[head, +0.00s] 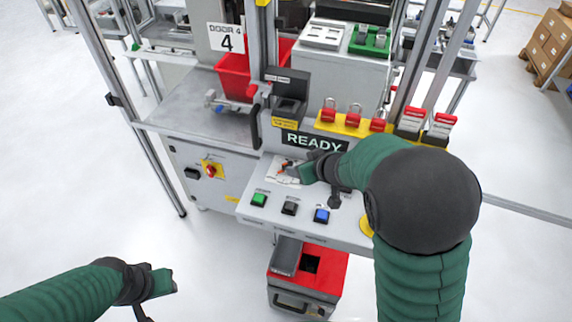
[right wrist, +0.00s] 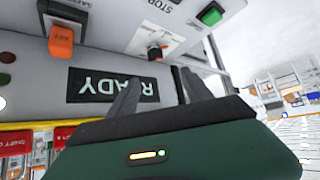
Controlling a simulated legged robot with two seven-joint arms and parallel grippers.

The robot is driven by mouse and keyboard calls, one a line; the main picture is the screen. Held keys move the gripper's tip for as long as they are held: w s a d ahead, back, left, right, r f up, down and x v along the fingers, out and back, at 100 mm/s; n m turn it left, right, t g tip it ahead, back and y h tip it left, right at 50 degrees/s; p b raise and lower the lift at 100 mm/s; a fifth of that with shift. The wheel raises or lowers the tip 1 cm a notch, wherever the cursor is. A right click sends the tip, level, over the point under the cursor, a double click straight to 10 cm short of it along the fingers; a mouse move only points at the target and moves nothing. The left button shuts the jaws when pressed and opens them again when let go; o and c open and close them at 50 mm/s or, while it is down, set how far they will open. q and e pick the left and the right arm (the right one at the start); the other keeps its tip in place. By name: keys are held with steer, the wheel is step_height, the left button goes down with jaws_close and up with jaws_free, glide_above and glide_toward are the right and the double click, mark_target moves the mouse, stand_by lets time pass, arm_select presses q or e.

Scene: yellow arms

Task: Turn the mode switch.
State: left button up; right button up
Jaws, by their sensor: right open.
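The sloped control panel (head: 262,216) carries a small dark knob with an orange part on a white label, which looks like the mode switch (head: 283,167). In the right wrist view the mode switch (right wrist: 155,52) sits just beyond the gap between my fingertips, with no clear contact. My right gripper (head: 292,172) is at the panel over that label and partly hides the switch in the head view. In the right wrist view the right gripper (right wrist: 158,76) has its two fingers apart and nothing between them. My left gripper (head: 170,283) hangs at lower left, away from the panel; its jaw opening is unclear.
Green (head: 258,199), black (head: 290,208) and blue (head: 321,215) buttons line the panel's front. A READY display (head: 314,141) stands behind, with red padlocks (head: 354,114) above it.

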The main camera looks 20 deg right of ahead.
mark_target(288, 164)
steer(key=x, duration=0.4)
steer(key=d+x, duration=0.1)
steer(key=x, duration=0.9)
steer(key=shift+d+f+b, duration=0.2)
steer(key=shift+d+b, duration=0.1)
steer(key=shift+d, duration=0.1)
steer(key=shift+w+a+f, duration=0.15)
steer(key=shift+w+a, duration=0.1)
steer(key=shift+a, duration=0.4)
steer(key=shift+d+f, duration=0.1)
steer(key=shift+d, duration=0.4)
steer(key=c, duration=0.9)
steer(key=shift+a, duration=0.1)
jaws_close()
arm_select(q)
steer(key=shift+w+d+f, duration=0.15)
steer(key=shift+d+f, duration=0.25)
arm_select(e)
steer(key=shift+a, duration=0.1)
